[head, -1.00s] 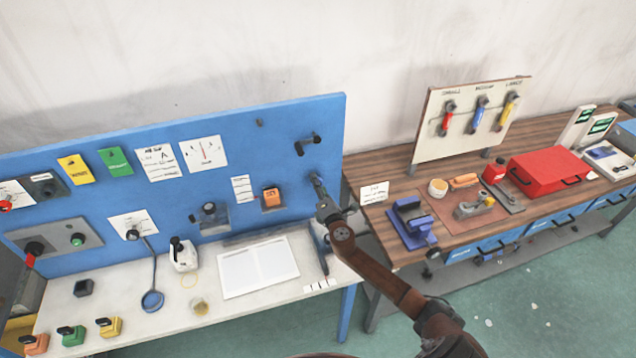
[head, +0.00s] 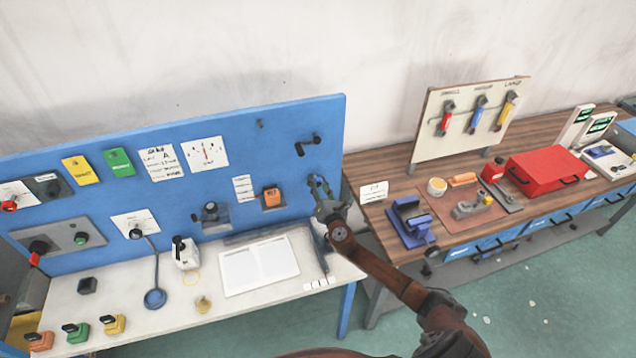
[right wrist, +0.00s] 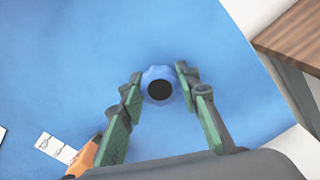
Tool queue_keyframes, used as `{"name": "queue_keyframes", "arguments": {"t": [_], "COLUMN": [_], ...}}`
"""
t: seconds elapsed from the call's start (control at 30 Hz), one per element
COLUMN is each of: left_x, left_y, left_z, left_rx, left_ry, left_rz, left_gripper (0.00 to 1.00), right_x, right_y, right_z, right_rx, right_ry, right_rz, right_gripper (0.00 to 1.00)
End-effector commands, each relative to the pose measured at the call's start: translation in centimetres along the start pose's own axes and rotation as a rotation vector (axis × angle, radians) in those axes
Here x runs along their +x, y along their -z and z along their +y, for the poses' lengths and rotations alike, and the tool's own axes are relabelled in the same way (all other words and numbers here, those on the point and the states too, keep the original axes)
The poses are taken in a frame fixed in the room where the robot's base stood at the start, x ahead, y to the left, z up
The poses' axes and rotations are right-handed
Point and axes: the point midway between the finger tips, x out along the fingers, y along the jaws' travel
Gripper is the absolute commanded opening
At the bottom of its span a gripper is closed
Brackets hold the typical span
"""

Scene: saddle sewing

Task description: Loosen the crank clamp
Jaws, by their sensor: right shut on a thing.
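A blue, scalloped round knob with a black centre (right wrist: 160,90) is on the blue upright panel (head: 345,125). In the right wrist view it sits between the green fingers of my right gripper (right wrist: 161,84), which are shut on its two sides. In the head view my right gripper (head: 318,187) is against the panel's right part and mostly hides the knob. A black crank handle (head: 307,145) is mounted on the panel above the gripper, apart from it. My left gripper is not in view.
An orange device (head: 271,197) is on the panel left of the gripper. A white sheet (head: 260,266) lies on the light bench top below. A wooden bench (head: 375,165) with a blue vise (head: 411,222) and red box (head: 545,172) stands to the right.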

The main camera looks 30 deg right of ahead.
Motion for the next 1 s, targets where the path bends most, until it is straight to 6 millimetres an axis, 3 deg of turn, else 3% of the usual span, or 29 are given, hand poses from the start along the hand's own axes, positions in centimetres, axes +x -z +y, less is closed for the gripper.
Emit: {"name": "queue_keyframes", "arguments": {"t": [0.37, 0.4, 0.6, 1.0], "left_x": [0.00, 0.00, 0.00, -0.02], "left_y": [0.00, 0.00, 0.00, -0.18], "left_z": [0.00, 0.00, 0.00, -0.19], "left_rx": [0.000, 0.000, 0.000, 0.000], "left_ry": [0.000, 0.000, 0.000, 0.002], "left_rz": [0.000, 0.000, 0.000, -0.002], "left_gripper": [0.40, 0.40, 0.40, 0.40], "right_x": [-0.07, -0.07, -0.04, -0.60], "right_y": [0.24, 0.24, 0.15, 0.10], "right_z": [-0.12, -0.12, -0.07, -0.04], "right_rx": [-0.003, -0.003, -0.002, -0.001], "right_ry": [0.002, 0.002, 0.001, 0.000], "right_rz": [0.003, 0.004, 0.002, 0.001], "right_gripper": [0.06, 0.32, 0.46, 0.49]}}
